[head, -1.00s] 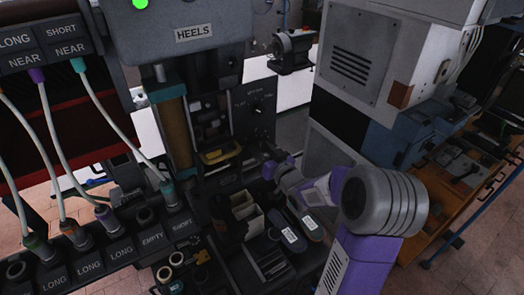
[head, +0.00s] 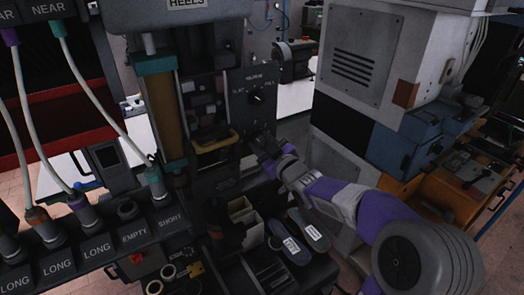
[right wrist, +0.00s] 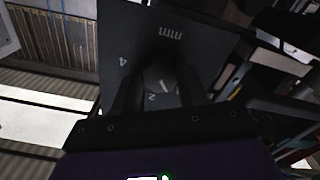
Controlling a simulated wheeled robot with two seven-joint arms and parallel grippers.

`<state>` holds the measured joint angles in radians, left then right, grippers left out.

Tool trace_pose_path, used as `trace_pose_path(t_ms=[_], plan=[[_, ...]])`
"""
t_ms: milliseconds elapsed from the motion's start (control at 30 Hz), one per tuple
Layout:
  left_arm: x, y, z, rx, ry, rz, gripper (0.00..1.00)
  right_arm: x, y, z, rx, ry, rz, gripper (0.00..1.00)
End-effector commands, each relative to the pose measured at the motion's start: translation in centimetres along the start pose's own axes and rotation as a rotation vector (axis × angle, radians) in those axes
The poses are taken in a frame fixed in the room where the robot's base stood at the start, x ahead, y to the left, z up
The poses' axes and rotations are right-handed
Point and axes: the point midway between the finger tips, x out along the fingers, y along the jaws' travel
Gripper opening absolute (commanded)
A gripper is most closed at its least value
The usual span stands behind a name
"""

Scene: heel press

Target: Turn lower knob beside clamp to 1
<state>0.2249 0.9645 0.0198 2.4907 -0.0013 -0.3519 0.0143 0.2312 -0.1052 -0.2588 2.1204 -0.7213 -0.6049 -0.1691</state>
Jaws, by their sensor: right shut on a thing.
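A dark panel (head: 246,84) stands beside the clamp of the heel press, with an upper knob (head: 256,98) bearing a white pointer mark. My right gripper (head: 262,143) is at the lower part of this panel and hides the lower knob in the head view. In the right wrist view, the round dark lower knob (right wrist: 160,80) sits between my right fingers, which are shut on it. A pale pointer line shows on its face. A "4" and what looks like a "2" are on the plate around it. My left gripper is not in view.
A yellow-edged pad (head: 215,142) is in the press left of my right gripper. Shoe soles or heels with white labels (head: 290,245) lie below. A labelled rack (head: 95,245) with hoses is at left. A grey machine cabinet (head: 350,60) stands close on the right.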

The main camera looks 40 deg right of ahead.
Motion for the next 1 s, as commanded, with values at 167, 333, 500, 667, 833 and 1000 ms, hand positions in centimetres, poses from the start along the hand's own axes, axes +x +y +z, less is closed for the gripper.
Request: trace_pose_path(t_ms=[167,333,500,667,833,1000], plan=[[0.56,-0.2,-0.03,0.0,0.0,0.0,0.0,0.0,-0.02,0.09,-0.034,-0.002,0.0,0.1],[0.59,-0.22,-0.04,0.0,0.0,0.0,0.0,0.0,0.01,0.03,-0.042,-0.002,0.0,0.1],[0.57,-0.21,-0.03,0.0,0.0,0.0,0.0,0.0,0.02,0.02,-0.041,-0.002,0.0,0.1],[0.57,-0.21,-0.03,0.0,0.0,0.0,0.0,0.0,0.03,0.02,-0.041,-0.002,0.0,0.52],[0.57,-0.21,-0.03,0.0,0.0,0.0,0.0,0.01,0.02,0.01,-0.04,-0.001,0.0,0.66],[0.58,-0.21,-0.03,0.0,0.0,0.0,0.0,0.0,0.02,0.01,-0.04,-0.001,0.0,0.66]])
